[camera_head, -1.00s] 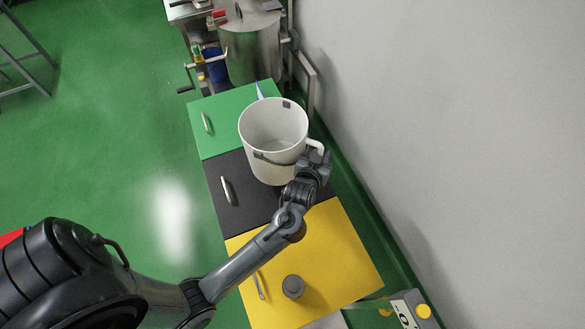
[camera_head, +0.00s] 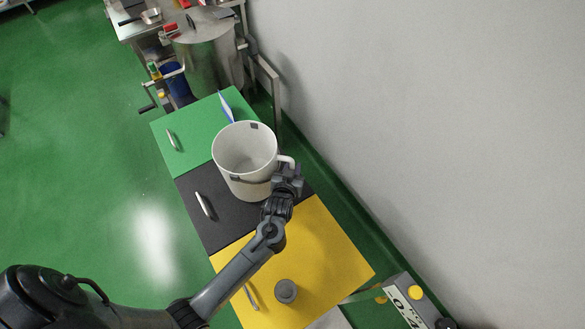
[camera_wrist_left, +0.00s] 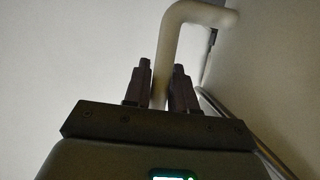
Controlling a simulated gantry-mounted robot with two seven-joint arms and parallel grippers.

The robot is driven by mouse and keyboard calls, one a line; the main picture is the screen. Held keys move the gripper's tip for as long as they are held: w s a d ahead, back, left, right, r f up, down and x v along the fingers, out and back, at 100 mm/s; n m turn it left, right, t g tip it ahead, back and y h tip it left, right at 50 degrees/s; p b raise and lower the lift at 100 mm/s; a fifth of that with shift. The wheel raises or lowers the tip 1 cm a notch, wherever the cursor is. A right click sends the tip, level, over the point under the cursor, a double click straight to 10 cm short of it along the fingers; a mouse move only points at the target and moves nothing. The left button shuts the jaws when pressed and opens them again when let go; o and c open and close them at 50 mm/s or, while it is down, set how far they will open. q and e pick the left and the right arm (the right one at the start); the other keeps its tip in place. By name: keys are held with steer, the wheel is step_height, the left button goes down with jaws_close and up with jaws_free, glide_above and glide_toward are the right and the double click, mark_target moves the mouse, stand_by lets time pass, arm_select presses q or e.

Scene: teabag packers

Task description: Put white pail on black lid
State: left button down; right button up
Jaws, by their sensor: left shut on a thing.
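The white pail (camera_head: 245,160) is upright over the black lid (camera_head: 222,218), with its far part over the edge of the green lid. I cannot tell whether its base touches the lid. My left gripper (camera_head: 287,172) is at the pail's right side, shut on its handle. In the left wrist view the white handle (camera_wrist_left: 181,40) runs down between the two dark fingers of the left gripper (camera_wrist_left: 161,85). The pail hides part of the black lid. My right gripper is not in view.
The green lid (camera_head: 190,130) lies behind, with a blue-and-white item (camera_head: 228,107) near the pail. The yellow lid (camera_head: 315,245) lies in front, with a grey knob (camera_head: 286,291). A grey wall (camera_head: 430,130) runs along the right. A steel drum (camera_head: 208,55) stands at the back.

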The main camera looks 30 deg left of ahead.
arm_select(q)
steer(key=c, duration=1.4)
jaws_free()
steer(key=shift+f, duration=0.15)
steer(key=o, duration=0.5)
steer(key=shift+r, duration=0.2)
steer(key=s+d+r+m+g+h, duration=0.1)
steer(key=s+r+m+g, duration=0.1)
steer(key=s, duration=0.7)
steer(key=s+d+r+m+g+h, duration=0.2)
steer(key=s+r+g, duration=0.1)
steer(key=s, duration=0.6)
steer(key=s+d+r+m+g+h+p, duration=0.1)
steer(key=s+d+r+m+g+h, duration=0.1)
steer(key=s, duration=0.8)
steer(key=shift+d+r+g, duration=0.2)
steer(key=shift+r+g, duration=0.25)
steer(key=shift+g, duration=0.55)
